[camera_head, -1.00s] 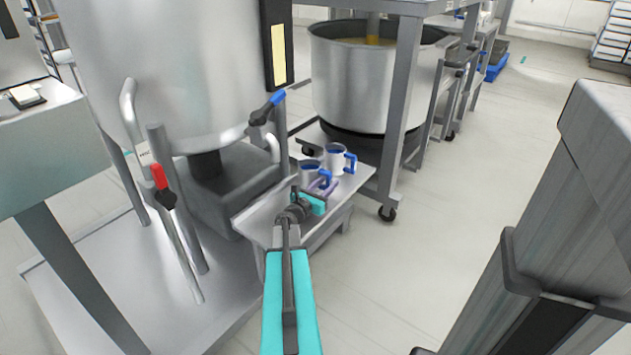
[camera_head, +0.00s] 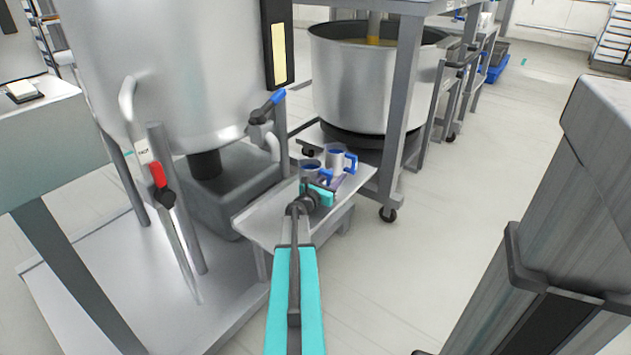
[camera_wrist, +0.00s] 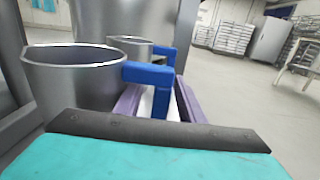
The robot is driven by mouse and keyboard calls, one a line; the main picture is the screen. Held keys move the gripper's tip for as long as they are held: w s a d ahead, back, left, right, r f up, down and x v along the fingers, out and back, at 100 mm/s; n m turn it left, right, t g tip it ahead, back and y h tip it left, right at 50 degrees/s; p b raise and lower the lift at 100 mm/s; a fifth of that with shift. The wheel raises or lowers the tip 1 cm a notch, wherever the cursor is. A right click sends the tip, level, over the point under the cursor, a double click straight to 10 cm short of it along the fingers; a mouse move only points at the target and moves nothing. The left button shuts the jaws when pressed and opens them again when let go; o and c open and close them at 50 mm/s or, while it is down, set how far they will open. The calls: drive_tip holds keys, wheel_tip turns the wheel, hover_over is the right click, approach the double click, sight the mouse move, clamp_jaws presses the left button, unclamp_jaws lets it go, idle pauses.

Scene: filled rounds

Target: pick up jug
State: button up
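Two metal jugs with blue handles stand upright on a small low table (camera_head: 262,225). The nearer jug (camera_head: 309,166) is large at the left of the wrist view (camera_wrist: 75,85), with its handle pointing right. The farther jug (camera_head: 335,158) shows behind it in the wrist view (camera_wrist: 130,47). My gripper (camera_head: 334,183) is at the nearer jug's handle side. In the wrist view its purple fingers (camera_wrist: 160,98) are apart, with the nearer jug's blue handle between them. Firm contact cannot be seen. The lower handle is partly hidden by my wrist.
A large steel kettle (camera_head: 170,70) with a red-handled lever (camera_head: 158,175) stands left of the table. A big pot (camera_head: 360,85) and a rack post (camera_head: 400,110) are behind and right. Open floor (camera_head: 430,240) lies to the right.

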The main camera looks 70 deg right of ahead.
drive_tip(key=shift+c, duration=0.2)
clamp_jaws()
drive_tip(key=shift+r, duration=0.1)
drive_tip(key=shift+r, duration=0.45)
drive_tip(key=s+a+r+p, duration=0.2)
drive_tip(key=s+a+r, duration=0.2)
drive_tip(key=s+a, duration=0.4)
drive_tip(key=a, duration=0.5)
drive_tip(key=shift+s+a+p, duration=0.2)
drive_tip(key=shift+s+p, duration=0.15)
drive_tip(key=shift+s, duration=0.05)
idle(0.6)
